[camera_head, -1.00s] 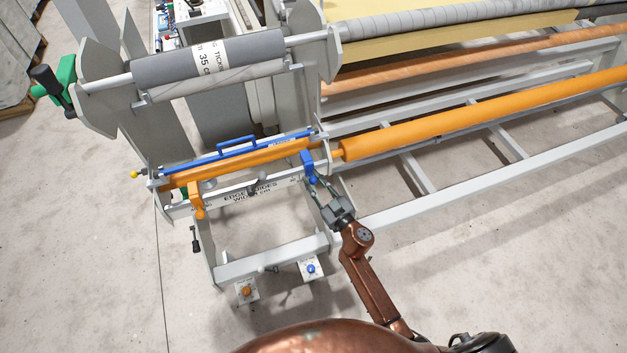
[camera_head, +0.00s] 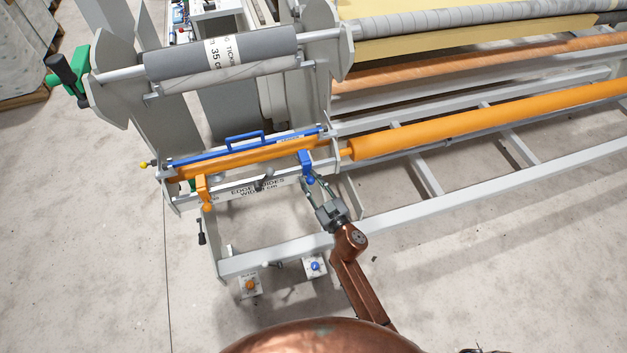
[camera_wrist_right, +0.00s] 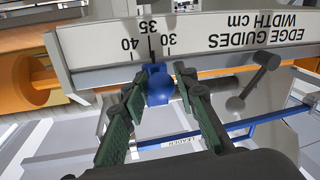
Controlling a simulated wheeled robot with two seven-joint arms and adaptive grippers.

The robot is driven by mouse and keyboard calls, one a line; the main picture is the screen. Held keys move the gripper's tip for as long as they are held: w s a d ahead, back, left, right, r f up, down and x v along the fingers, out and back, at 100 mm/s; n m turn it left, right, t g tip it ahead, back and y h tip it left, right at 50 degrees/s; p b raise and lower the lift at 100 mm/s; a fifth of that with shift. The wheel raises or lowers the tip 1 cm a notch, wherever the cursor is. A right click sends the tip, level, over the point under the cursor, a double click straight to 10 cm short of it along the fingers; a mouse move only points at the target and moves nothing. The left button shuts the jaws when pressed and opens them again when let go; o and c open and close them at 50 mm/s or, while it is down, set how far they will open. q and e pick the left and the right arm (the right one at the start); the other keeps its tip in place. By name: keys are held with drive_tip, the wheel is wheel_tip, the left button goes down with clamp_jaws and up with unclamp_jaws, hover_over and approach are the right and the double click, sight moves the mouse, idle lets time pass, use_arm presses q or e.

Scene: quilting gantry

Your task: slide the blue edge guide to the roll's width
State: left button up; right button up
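The blue edge guide (camera_head: 305,160) sits near the right end of the edge-guide rail, under the blue-handled bar. In the right wrist view the guide's round blue knob (camera_wrist_right: 160,88) lies between the green pads of my right gripper (camera_wrist_right: 162,85), which is closed in around it. Its dark pointer lines up about with the 35 mark on the width scale (camera_wrist_right: 190,38). My right gripper (camera_head: 317,190) also reaches the guide from below in the head view. The grey roll (camera_head: 222,54) above has a label reading 35 cm. My left gripper is not in view.
An orange edge guide (camera_head: 203,188) sits at the rail's left end. A blue-handled bar (camera_head: 245,142) lies above the rail. A black lever (camera_wrist_right: 262,75) is close to the gripper. Orange and blue knob boxes (camera_head: 250,287) (camera_head: 315,267) stand low in front.

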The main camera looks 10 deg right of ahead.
drive_tip(key=shift+o, duration=1.4)
drive_tip(key=shift+r, duration=0.1)
drive_tip(key=shift+d, duration=0.1)
drive_tip(key=v, duration=1.2)
